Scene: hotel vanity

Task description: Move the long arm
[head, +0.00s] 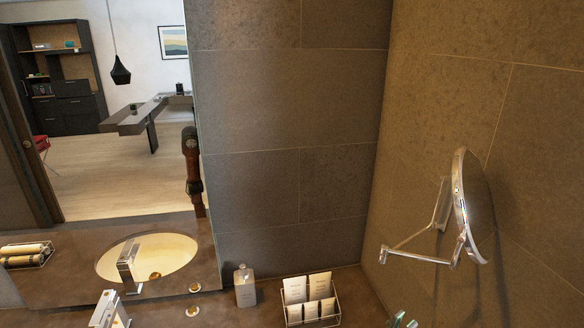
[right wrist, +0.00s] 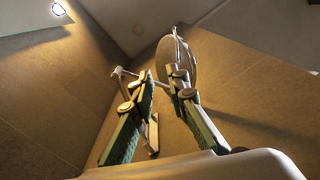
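A round mirror (head: 472,205) with a chrome rim is mounted on the right wall. Its folding chrome bracket has a long arm (head: 418,257) running low from the wall to the joint under the mirror, and a second bar (head: 442,205) standing up beside it. My right gripper (head: 405,321) shows only its green fingertips at the bottom edge, below the bracket and apart from it. In the right wrist view its fingers (right wrist: 160,76) are spread with nothing held. The mirror (right wrist: 178,60) and parts of the bracket (right wrist: 123,74) show beyond them. My left gripper is not in view.
A bottle (head: 245,286) and a wire holder with cards (head: 312,299) stand on the counter, left of my right gripper. A faucet (head: 106,309) is at the lower left. A large wall mirror (head: 110,180) reflects the room. The air around the bracket looks clear.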

